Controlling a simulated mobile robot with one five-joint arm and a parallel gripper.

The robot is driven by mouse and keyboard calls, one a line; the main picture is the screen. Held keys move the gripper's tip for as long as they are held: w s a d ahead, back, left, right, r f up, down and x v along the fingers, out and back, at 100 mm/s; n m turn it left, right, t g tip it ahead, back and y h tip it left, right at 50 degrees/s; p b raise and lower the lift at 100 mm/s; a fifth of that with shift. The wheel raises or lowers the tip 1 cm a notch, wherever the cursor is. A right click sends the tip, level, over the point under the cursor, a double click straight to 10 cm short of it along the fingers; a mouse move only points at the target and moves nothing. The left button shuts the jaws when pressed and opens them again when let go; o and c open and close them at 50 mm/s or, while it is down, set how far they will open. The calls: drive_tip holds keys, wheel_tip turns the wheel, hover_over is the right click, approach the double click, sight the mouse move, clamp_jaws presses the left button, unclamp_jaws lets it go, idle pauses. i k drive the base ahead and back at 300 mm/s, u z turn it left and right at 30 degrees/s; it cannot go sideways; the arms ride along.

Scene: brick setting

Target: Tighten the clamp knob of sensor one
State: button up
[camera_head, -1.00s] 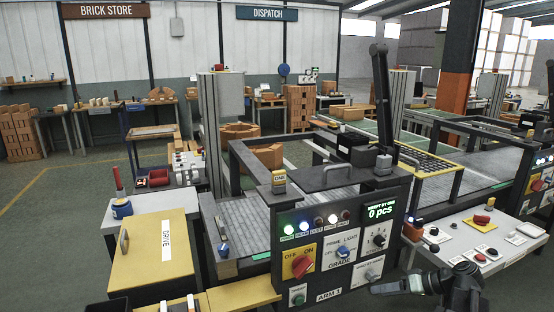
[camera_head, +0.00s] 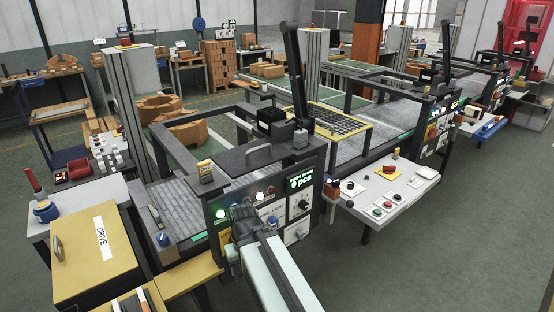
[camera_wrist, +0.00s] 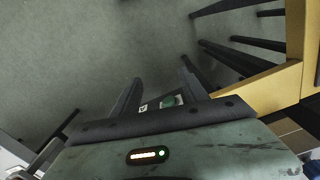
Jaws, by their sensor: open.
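A yellow block labelled ONE (camera_head: 205,171) stands on the top edge of the black machine frame in the head view. A blue knob (camera_head: 163,239) sits on the grey bed's near end, left of the control panel (camera_head: 302,182). I cannot tell whether it is the clamp knob. My gripper (camera_head: 242,222) is in front of the panel and hides part of it, right of the blue knob and apart from it. In the wrist view my gripper (camera_wrist: 161,70) is open, with nothing held between its fingers.
A yellow DRIVE box (camera_head: 75,255) stands at the left. A white table with buttons (camera_head: 400,190) stands right of the panel. Open floor is at right.

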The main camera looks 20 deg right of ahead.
sight(335, 182)
drive_tip(key=z, duration=2.85)
drive_tip(key=i, duration=2.15)
drive_tip(key=u, duration=3.3)
